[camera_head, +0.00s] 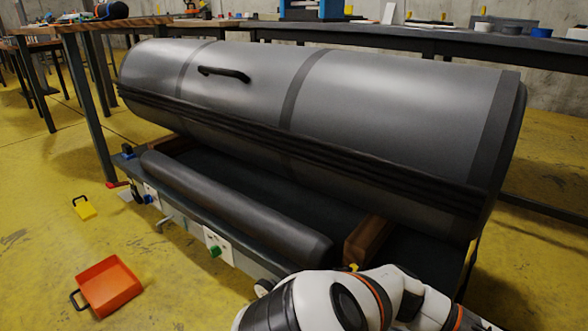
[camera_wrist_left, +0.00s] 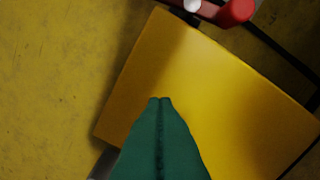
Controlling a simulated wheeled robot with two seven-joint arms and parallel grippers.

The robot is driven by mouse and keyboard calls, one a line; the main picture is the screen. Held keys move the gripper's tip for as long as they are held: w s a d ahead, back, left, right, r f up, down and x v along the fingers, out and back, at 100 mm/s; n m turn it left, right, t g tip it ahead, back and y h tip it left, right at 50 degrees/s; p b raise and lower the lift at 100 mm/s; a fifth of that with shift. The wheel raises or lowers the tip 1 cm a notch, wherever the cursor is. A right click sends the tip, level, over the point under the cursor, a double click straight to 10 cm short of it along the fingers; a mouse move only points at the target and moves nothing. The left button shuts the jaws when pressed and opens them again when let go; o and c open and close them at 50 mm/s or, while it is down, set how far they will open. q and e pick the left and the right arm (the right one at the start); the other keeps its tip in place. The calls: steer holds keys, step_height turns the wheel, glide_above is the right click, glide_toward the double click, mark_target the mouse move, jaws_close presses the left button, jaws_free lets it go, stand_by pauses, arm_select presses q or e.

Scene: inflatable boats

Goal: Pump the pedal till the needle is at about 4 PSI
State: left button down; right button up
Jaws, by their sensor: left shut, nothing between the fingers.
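In the left wrist view my left gripper (camera_wrist_left: 160,101) is shut, with its green fingers together and nothing between them. Its fingertips are over a flat yellow plate (camera_wrist_left: 215,85), which looks like the pedal. I cannot tell whether they touch it. A red cylinder (camera_wrist_left: 236,12) and dark bars are at the plate's top edge. The grey inflatable boat tube (camera_head: 400,110) lies on a low dark bench in the head view. I see no gauge face or needle that I can read. Neither gripper shows in the head view.
A smaller grey roll (camera_head: 235,205) lies along the bench front, above white panels, one with a green knob (camera_head: 214,251). An orange tray (camera_head: 108,286) and a small yellow item (camera_head: 84,208) are on the yellow floor. One of my arm links fills the bottom right.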

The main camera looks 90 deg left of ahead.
arm_select(q)
steer(key=shift+f, duration=0.1)
steer(key=shift+f+b, duration=1.5)
steer(key=shift+f, duration=0.45)
step_height(320, 180, up, 4)
steer(key=p, duration=0.4)
steer(key=shift+r+p, duration=0.2)
steer(key=shift+p, duration=0.1)
steer(key=shift+f, duration=0.1)
